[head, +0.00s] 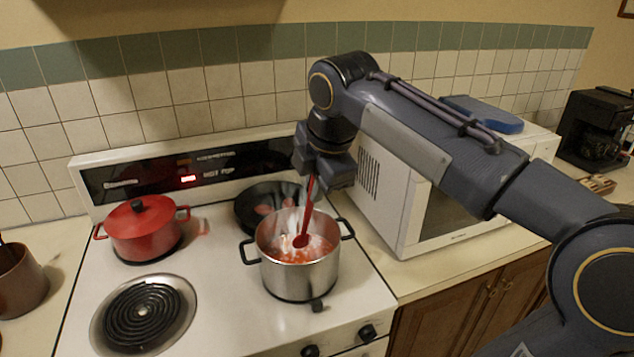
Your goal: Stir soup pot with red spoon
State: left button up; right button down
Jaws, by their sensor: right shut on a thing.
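A steel soup pot (302,279) with black handles stands on the front right burner of the white stove. Reddish soup (318,249) and steam show inside it. My right gripper (313,178) is above the pot, pointing down, and is shut on the red spoon (307,211). The spoon hangs nearly upright, slightly tilted, with its bowl down inside the pot at the soup. Whether the bowl's tip is below the surface is hard to tell through the steam. The fingertips are partly hidden by the gripper body. My left gripper is not in view.
A red lidded pot (143,228) stands at the back left of the stove. A dark pan (262,204) sits behind the soup pot. A white microwave (395,205) stands close on the right. The front left coil burner (143,313) is bare. A brown pot (18,281) is at the far left.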

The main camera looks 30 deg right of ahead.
aim_at(310, 216)
jog(key=shift+b+x, duration=1.8)
jog(key=shift+x, duration=1.95)
jog(key=shift+d, duration=0.15)
